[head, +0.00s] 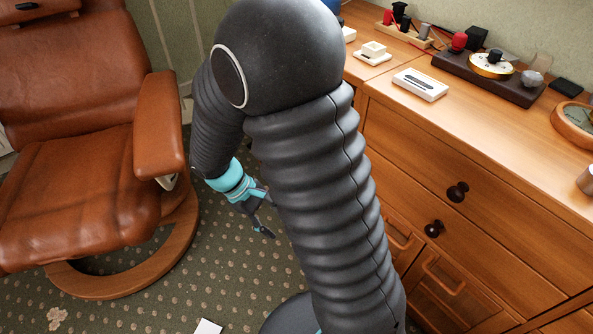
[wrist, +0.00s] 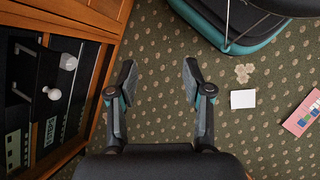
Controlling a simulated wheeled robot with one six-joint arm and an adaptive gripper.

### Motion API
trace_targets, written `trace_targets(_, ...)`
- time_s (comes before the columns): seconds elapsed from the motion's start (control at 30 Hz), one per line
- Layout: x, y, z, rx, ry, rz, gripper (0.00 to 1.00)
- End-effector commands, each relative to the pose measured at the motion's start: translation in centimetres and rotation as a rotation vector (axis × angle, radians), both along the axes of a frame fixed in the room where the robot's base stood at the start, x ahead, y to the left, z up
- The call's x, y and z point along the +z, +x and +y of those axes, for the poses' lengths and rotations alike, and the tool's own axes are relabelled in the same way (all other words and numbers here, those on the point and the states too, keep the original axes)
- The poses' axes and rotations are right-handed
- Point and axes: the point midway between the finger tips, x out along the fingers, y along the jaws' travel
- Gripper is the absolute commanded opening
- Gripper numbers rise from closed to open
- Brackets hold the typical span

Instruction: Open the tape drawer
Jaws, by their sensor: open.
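A wooden cabinet (head: 410,140) with drawers stands at the right in the head view. Two drawer fronts carry dark round knobs, an upper knob (head: 457,191) and a lower knob (head: 434,229). Below them are fronts with wooden bar handles (head: 443,277). I cannot tell which of these is the tape drawer. My gripper (wrist: 158,72) is open and empty above the carpet, apart from the unit. My arm hides part of the cabinet.
A brown leather armchair (head: 80,150) stands at the left in the head view. Small items, including a white box (head: 420,84), lie on the cabinet top. A white paper (wrist: 244,98) and a pink card (wrist: 303,113) lie on the patterned carpet.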

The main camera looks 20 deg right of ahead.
Motion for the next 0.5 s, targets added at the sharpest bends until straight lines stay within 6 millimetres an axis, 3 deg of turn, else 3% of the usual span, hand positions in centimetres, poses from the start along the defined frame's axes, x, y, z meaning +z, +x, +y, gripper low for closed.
trace_targets(0.1,-2.7,0.9,-0.1,0.104,-0.082,0.095,0.5)
trace_targets(0.5,-10.6,4.8,-1.2,0.486,-0.385,0.392,0.5)
